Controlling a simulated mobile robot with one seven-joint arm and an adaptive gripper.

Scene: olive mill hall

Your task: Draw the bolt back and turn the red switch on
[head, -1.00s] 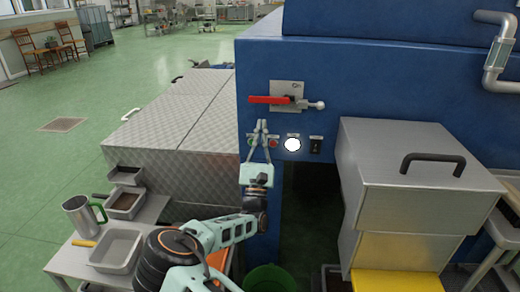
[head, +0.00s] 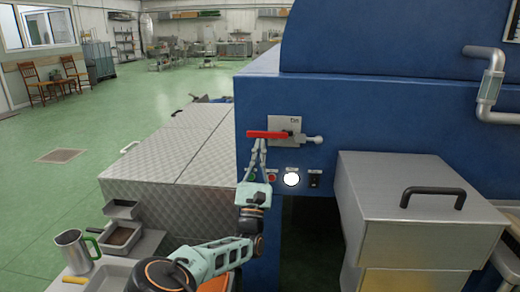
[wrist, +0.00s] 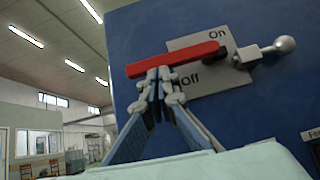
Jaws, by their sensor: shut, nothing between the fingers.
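The red switch handle (head: 267,134) lies about level, pointing left across a pale plate (head: 287,124) on the blue machine. In the wrist view, the plate (wrist: 205,88) reads "On" above the handle and "Off" below it. The grey bolt (head: 308,139), with a ball knob (wrist: 284,45), sticks out to the right of the plate. I cannot tell whether its inner end clears the handle's pivot. My gripper (head: 258,146) is shut and empty. In the wrist view, its fingertips (wrist: 160,75) are at the underside of the red handle (wrist: 175,60), near its left end; contact is unclear.
Below the switch are a red button (head: 271,177), a lit white round button (head: 291,179) and a black switch (head: 315,178). A steel box with a dark handle (head: 433,192) stands at right. Patterned metal covers (head: 165,160) lie at left.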

